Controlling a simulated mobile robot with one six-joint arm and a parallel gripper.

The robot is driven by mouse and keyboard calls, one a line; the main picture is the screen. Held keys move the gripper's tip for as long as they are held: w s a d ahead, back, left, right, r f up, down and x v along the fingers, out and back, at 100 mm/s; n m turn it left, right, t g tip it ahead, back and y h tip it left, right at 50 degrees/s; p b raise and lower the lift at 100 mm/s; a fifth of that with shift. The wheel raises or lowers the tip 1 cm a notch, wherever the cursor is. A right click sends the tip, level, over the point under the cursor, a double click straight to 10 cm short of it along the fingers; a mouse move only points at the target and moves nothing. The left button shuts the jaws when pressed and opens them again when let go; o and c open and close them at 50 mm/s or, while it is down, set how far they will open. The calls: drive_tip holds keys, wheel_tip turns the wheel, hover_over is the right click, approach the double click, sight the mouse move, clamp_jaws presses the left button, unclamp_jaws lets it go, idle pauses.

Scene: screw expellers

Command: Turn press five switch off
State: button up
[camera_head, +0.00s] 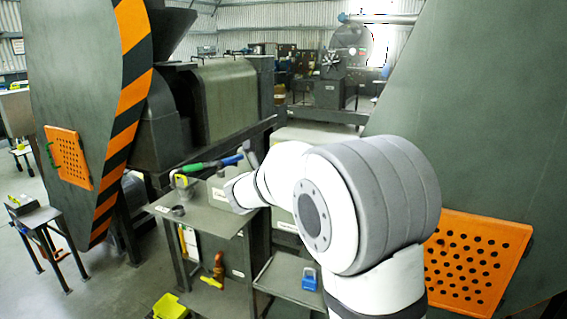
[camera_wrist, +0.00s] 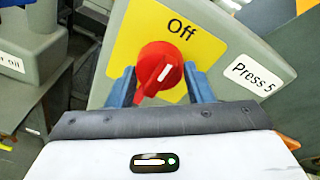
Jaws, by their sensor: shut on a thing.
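The press five switch is a red rotary knob (camera_wrist: 160,70) on a yellow plate (camera_wrist: 125,50) marked "Off". A white "Press 5" label (camera_wrist: 256,75) is on the grey housing (camera_wrist: 235,42) to the right. My gripper (camera_wrist: 161,88) has one blue-grey finger on each side of the knob and is shut on it. The knob's ridge runs from lower left to upper right, with its white mark on the side toward the "Off" word. In the head view my arm hides the knob and most of my gripper.
A grey bench (camera_head: 205,219) with tools on it stands at the left of my arm. A blue object (camera_head: 309,279) sits on a low shelf. An orange perforated panel (camera_head: 470,262) is on the large grey machine at right. Another grey housing (camera_wrist: 28,45) is at left.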

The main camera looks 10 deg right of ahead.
drive_tip(key=shift+r, duration=0.25)
idle(0.3)
drive_tip(key=o, duration=0.6)
drive_tip(key=shift+w, duration=0.1)
drive_tip(key=o, duration=0.4)
drive_tip(key=shift+f, duration=0.2)
drive_tip(key=b+v, duration=0.2)
drive_tip(key=v, duration=0.6)
